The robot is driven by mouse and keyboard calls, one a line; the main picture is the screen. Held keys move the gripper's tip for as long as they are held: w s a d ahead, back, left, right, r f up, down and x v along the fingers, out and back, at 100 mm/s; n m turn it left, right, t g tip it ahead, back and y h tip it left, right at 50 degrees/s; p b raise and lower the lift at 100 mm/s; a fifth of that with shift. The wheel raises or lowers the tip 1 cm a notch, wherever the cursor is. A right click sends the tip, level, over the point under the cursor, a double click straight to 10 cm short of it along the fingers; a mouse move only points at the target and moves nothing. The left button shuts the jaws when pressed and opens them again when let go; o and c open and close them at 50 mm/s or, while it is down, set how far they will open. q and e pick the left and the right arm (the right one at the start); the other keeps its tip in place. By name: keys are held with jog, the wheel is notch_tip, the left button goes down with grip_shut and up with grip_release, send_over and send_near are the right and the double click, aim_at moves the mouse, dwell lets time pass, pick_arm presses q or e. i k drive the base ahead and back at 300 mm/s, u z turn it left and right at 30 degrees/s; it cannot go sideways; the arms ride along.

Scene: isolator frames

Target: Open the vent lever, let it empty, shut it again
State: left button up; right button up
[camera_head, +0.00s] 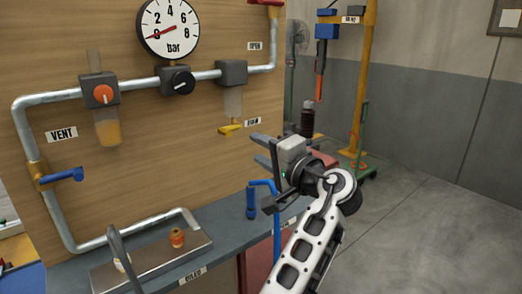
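The vent lever (64,175) is a blue handle on a brass valve at the left of the wooden panel, by the VENT label (61,134). It lies roughly level, across the upright grey pipe. The round bar gauge (167,30) at the top has its red needle at the lower left, near the low end of its scale.
A yellow lever (230,129) sits under the right-hand bowl. A black knob (182,82) and an orange knob (103,93) are on the pipe. A blue tap-like fitting (262,188) stands at the bench edge. A metal tray (153,262) lies on the bench; open floor is at right.

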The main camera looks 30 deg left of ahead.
aim_at(40, 178)
jog(key=k, duration=1.5)
